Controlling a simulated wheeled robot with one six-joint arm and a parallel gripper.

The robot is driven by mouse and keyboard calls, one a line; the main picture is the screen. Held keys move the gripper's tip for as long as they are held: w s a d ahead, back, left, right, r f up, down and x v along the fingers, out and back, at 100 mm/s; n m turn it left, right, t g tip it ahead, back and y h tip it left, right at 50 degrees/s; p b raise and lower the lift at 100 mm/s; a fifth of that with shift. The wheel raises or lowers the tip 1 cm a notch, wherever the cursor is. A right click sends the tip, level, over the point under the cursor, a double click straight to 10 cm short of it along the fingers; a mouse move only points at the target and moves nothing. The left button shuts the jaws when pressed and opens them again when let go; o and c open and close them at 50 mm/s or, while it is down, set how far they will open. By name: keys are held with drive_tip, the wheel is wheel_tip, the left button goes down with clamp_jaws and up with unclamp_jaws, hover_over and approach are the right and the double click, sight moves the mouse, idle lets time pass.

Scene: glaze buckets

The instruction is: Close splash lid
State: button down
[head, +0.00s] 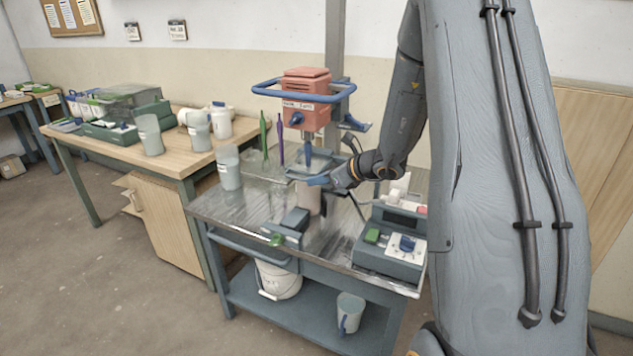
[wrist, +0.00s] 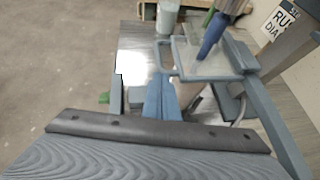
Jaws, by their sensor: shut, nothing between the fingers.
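The splash lid is a clear panel in a blue-grey frame around the mixer's blue shaft; it shows in the head view (head: 300,172) and at upper centre in the wrist view (wrist: 204,62). It looks roughly level, but I cannot tell whether it rests fully down. A pale bucket (head: 308,200) stands below it. My gripper (head: 318,181) is shut and empty at the lid's near right side. In the wrist view its blue fingers (wrist: 160,95) point toward the lid's frame; I cannot tell whether they touch it.
The red mixer head (head: 304,95) with its blue ring handle (head: 266,88) hangs above. A control box (head: 392,243) sits at the bench's right. A clear beaker (head: 229,168) stands left, near green and purple tools (head: 281,140). The floor at left is free.

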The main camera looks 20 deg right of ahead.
drive_tip(key=s+f+v, duration=0.1)
drive_tip(key=f+v, duration=0.1)
drive_tip(key=v, duration=1.1)
drive_tip(key=s+a+f+n+g, duration=0.3)
drive_tip(key=s+a+n+g, duration=0.4)
drive_tip(key=s+a+n, duration=0.6)
drive_tip(key=s+a+n+g+h, duration=0.1)
drive_tip(key=s+n+h, duration=0.2)
drive_tip(key=s+n, duration=0.2)
drive_tip(key=s+a+f+n+g+h, duration=0.1)
drive_tip(key=s+n+h, duration=0.2)
drive_tip(key=n, duration=0.8)
drive_tip(key=s+b, duration=0.1)
drive_tip(key=s, duration=0.1)
drive_tip(key=shift+s+a+g, duration=0.3)
drive_tip(key=shift+s, duration=0.05)
drive_tip(key=shift+f, duration=0.15)
